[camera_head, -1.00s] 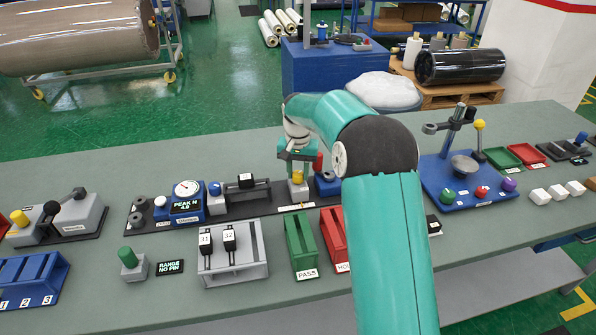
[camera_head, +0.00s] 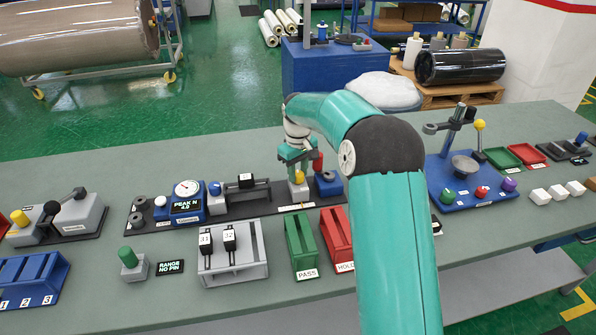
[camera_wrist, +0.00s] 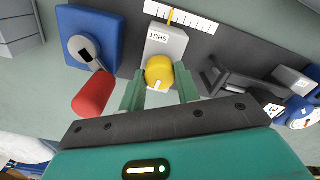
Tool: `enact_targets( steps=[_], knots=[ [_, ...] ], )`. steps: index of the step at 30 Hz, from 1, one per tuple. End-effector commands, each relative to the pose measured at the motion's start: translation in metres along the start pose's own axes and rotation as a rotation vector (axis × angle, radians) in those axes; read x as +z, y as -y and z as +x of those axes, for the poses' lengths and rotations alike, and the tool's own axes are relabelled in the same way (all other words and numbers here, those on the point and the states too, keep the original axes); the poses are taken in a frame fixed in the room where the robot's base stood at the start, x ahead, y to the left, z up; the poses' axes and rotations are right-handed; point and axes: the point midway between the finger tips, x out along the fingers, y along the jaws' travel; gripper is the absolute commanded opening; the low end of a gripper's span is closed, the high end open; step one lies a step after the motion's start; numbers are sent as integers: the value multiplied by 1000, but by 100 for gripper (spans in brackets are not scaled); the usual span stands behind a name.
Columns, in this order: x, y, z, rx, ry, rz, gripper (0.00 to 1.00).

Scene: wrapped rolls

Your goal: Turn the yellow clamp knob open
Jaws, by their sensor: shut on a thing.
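The yellow clamp knob (camera_wrist: 159,72) sits on a grey block labelled SHUT (camera_wrist: 166,42) in the wrist view, with a white mark on the knob. My gripper (camera_wrist: 160,92) has its two green fingers on either side of the knob, shut on it. In the head view the knob (camera_head: 299,177) shows below my gripper (camera_head: 298,166) on the dark fixture rail. A yellow pointer (camera_wrist: 170,15) lies by a white scale strip beyond the block.
A red-handled lever on a blue block (camera_wrist: 88,45) stands close beside the knob. A dark clamp holding a part (camera_head: 246,184) and a gauge reading PEAK N (camera_head: 187,198) are to the left. Green PASS (camera_head: 300,247) and red HOLD trays are in front.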

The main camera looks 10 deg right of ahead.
Motion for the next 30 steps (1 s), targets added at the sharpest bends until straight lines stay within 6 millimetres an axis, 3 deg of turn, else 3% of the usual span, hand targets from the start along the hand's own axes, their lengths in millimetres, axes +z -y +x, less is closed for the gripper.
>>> enact_targets(
  steps=[22, 23, 26, 30],
  knots=[
    [0, 0, -1, 1, 1, -107, 9],
    [0, 0, -1, 1, 1, -107, 34],
    [0, 0, -1, 1, 0, -106, 54],
    [0, 0, -1, 1, 1, -106, 54]
  ],
)
